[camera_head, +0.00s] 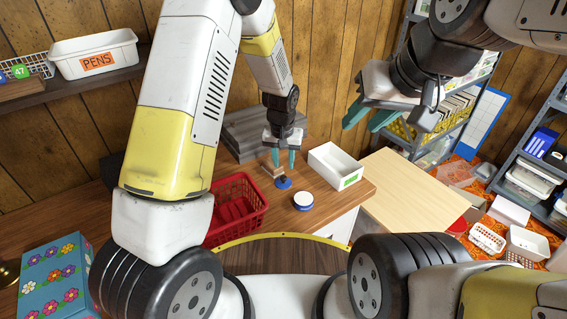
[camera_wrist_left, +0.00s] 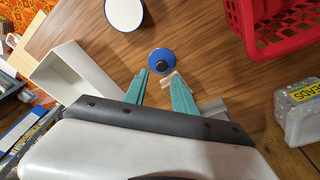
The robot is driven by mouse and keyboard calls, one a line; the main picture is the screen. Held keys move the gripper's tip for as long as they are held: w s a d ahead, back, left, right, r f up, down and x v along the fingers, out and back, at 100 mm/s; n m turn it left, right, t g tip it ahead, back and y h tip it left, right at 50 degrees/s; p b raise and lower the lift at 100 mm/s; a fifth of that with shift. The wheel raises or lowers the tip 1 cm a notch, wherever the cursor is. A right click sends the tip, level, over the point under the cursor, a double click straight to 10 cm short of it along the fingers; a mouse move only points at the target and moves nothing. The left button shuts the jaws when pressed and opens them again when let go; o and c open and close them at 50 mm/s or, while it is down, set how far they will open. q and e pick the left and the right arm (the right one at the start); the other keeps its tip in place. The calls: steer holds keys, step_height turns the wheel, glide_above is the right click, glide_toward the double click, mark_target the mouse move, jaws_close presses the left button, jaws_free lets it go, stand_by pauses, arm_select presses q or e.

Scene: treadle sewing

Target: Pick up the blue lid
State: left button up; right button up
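The small round blue lid (camera_head: 284,184) with a dark knob lies on the brown wooden table. It also shows in the left wrist view (camera_wrist_left: 158,53), just beyond my left fingertips. My left gripper (camera_head: 283,161) points down above the lid, its teal fingers apart. In the left wrist view my left gripper (camera_wrist_left: 160,74) is empty; contact with the lid cannot be told. My right gripper (camera_head: 367,117) is up in the air at the right, its fingers apart and empty.
A white round dish with a blue rim (camera_head: 303,200) lies close by the lid. A red basket (camera_head: 240,190) stands left and a white open box (camera_head: 332,166) right. A small wooden piece (camera_wrist_left: 171,80) is beside one left fingertip. A bead container (camera_wrist_left: 300,115) stands nearby.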

mark_target(283, 177)
arm_select(q)
steer(key=f, duration=0.2)
steer(key=w+f, duration=0.1)
steer(key=f, duration=0.4)
steer(key=shift+w+f, duration=0.15)
jaws_close()
